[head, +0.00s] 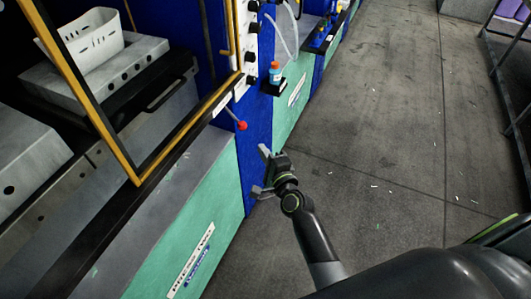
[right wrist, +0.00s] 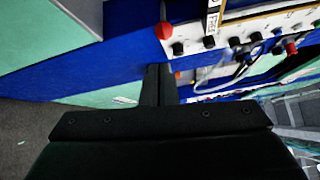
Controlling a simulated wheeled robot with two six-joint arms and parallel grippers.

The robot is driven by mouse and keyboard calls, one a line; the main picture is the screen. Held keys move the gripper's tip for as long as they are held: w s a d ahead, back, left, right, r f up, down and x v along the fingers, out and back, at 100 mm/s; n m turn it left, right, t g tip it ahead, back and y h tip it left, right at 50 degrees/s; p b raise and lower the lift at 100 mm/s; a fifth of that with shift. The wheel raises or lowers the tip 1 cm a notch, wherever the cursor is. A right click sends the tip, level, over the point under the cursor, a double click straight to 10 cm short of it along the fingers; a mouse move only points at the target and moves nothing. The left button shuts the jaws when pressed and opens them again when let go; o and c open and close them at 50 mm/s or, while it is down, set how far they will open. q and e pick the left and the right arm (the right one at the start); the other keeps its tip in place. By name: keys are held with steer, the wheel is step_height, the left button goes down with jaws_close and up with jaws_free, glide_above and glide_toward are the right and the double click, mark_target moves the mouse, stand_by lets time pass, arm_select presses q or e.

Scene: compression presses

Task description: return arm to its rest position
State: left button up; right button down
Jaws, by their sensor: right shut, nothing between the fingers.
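My right arm reaches up from the bottom right in the head view. Its gripper (head: 265,151) hangs in front of the press's blue and green lower front, over the edge of the floor. In the right wrist view the two fingers (right wrist: 159,84) are close together with nothing held. A red ball-ended lever (head: 242,126) sticks out from the press, up and left of the gripper; its red knob also shows in the wrist view (right wrist: 164,30). The gripper appears apart from it. My left gripper is not in view.
The press (head: 205,215) fills the left side, with a yellow-edged frame (head: 109,148) and a white basket (head: 91,38) inside. A bottle (head: 275,73) stands on a small black shelf. The grey floor (head: 385,130) to the right is largely open, with small scraps. Racking edges the far right.

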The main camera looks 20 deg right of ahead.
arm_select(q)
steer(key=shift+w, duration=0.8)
